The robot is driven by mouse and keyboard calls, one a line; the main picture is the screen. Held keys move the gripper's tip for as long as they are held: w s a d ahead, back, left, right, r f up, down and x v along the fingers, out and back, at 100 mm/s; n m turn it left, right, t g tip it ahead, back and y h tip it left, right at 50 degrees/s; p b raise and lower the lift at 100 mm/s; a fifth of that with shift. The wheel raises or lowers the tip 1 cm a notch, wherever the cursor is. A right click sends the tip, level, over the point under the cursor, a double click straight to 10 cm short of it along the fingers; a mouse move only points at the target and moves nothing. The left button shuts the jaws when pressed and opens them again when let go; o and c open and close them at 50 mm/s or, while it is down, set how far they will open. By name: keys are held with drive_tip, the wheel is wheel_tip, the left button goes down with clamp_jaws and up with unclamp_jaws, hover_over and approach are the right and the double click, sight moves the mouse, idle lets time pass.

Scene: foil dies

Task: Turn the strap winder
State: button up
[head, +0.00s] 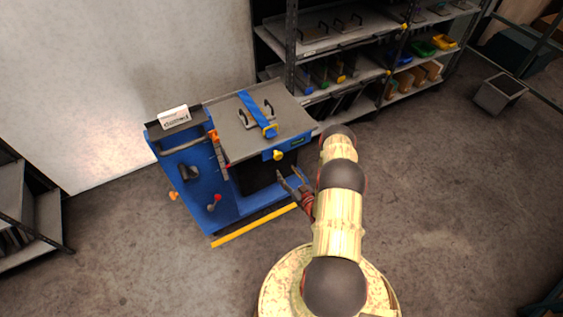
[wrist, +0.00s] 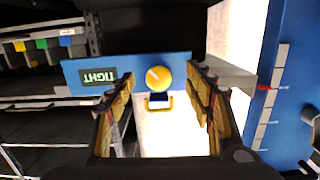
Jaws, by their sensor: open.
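The strap winder appears to be the round yellow knob (head: 278,155) on the blue front panel of the cart. In the wrist view the knob (wrist: 158,78) has a pale mark on its face and sits between the fingertips in the picture. A small display (wrist: 98,76) beside it reads TIGHT, upside down in this view. A blue strap (head: 251,107) with a yellow end lies across the grey plate, between two handles. My gripper (head: 291,175) is open and empty, in front of and below the knob, with a gap to it. The gripper (wrist: 162,86) shows both fingers apart.
Shelving (head: 345,85) with bins stands behind.

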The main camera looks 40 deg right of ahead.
sight(279, 157)
drive_tip(key=shift+t+h, duration=0.3)
drive_tip(key=shift+t, duration=0.2)
drive_tip(key=shift+w+d+r+b, duration=0.15)
drive_tip(key=shift+w+d+r, duration=0.25)
drive_tip(key=shift+w, duration=0.9)
drive_tip(key=shift+w+d+r+b, duration=0.2)
drive_tip(key=shift+w+d+r, duration=0.2)
drive_tip(key=shift+w, duration=0.9)
drive_tip(key=shift+w+d+r+b, duration=0.15)
drive_tip(key=shift+w+d+r, duration=0.25)
drive_tip(key=shift+w, duration=0.9)
drive_tip(key=shift+a+r, duration=0.1)
drive_tip(key=shift+c, duration=0.4)
drive_tip(key=c, duration=1.1)
